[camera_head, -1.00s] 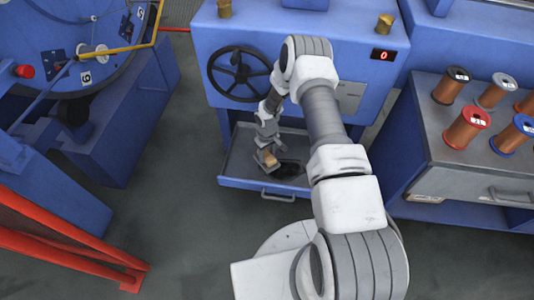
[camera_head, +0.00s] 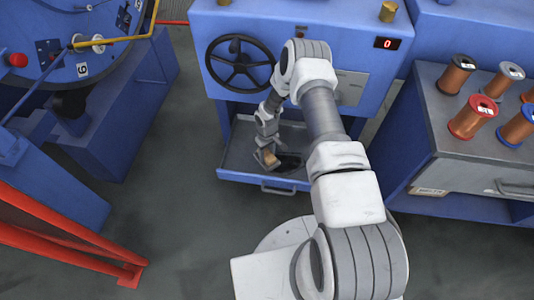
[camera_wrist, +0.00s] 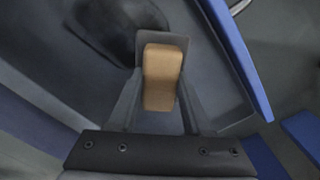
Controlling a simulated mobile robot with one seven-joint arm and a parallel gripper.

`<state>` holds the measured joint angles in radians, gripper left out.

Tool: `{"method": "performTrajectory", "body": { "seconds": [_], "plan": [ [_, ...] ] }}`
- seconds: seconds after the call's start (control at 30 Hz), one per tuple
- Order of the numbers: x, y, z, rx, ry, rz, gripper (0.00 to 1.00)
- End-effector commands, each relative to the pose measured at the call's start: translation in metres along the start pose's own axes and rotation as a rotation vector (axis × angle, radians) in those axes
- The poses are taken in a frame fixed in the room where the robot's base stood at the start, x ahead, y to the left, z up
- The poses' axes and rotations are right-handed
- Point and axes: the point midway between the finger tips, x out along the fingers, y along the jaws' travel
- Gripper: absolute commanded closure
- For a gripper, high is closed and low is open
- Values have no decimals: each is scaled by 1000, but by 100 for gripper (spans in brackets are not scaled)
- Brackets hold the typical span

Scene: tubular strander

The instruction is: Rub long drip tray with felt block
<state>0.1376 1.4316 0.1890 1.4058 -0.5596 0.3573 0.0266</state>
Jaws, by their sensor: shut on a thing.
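The long drip tray (camera_head: 234,160) is a grey pan with a blue front edge and a handle, low under the blue machine. A dark patch (camera_head: 290,161) lies on its floor, and it also shows in the wrist view (camera_wrist: 115,28). The tan felt block (camera_wrist: 162,75) is between the fingers of my gripper (camera_wrist: 160,95), which is shut on it. In the head view the block (camera_head: 269,157) is inside the tray, just left of the dark patch. I cannot tell whether the block touches the tray floor. My forearm hides part of the tray's right side.
A black handwheel (camera_head: 240,62) is on the machine face above the tray. A grey-topped cabinet (camera_head: 450,135) with several wire spools stands at right. A red rail (camera_head: 70,240) is at lower left.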

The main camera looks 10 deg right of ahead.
Motion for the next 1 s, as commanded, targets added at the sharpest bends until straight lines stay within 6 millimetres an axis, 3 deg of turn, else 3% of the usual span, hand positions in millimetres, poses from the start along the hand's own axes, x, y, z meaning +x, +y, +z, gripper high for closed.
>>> {"method": "performTrajectory", "body": {
  "seconds": [1.0],
  "plan": [
    [18,0,0,0,1,0,95]
  ]
}}
